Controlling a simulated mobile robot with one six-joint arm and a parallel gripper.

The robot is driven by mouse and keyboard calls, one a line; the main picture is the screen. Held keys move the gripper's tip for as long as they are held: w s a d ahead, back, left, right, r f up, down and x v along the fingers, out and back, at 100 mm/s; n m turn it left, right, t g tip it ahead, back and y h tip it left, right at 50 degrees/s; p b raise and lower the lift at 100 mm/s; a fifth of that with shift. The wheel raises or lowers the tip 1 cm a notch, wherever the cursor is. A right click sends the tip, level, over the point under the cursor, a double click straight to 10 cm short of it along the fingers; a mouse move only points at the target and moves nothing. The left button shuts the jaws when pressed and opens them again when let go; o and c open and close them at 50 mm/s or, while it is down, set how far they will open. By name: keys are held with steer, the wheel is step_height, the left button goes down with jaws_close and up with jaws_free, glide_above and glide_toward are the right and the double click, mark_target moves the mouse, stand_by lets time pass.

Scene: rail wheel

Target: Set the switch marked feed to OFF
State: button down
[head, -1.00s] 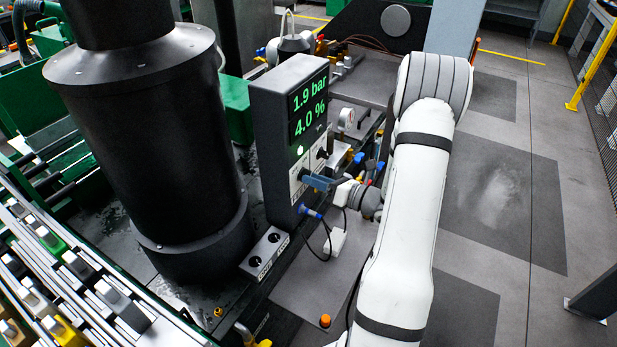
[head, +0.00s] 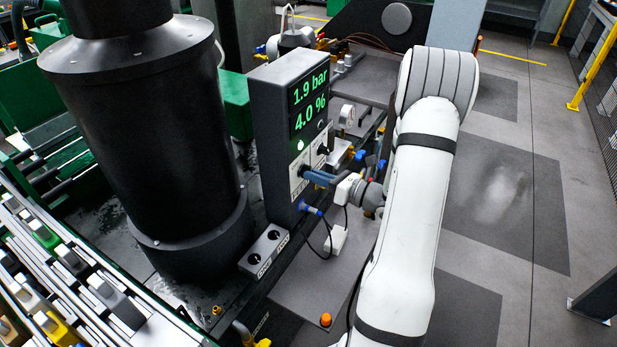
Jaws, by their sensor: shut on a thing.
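A dark control box (head: 272,135) stands beside the black cylinder, with a green display reading 1.9 bar and 4.0 %. Below the display are a lit white-green lamp (head: 300,146) and a pale switch panel (head: 297,186) whose lettering is too small to read. A black knob (head: 322,150) sits at the panel's right. My gripper (head: 307,173), with blue-grey fingers, reaches in from the right and is shut at the switch on the left part of the panel. The fingers hide that switch, so its setting cannot be told.
A black cylinder (head: 150,130) stands close left of the box. A small two-hole socket block (head: 265,254) lies at its foot. A blue plug (head: 311,210) with a black cable hangs below my gripper. A gauge (head: 347,116) and valves stand behind. Floor at right is clear.

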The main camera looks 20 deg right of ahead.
steer(key=n+b, duration=0.2)
steer(key=shift+b, duration=0.3)
steer(key=shift+n, duration=0.3)
steer(key=shift+b, duration=0.3)
steer(key=n+b, duration=0.2)
steer(key=shift+f+b, duration=0.1)
steer(key=shift+b, duration=0.2)
steer(key=shift+n+b, duration=1)
steer(key=shift+b, duration=0.25)
steer(key=shift+n, duration=0.3)
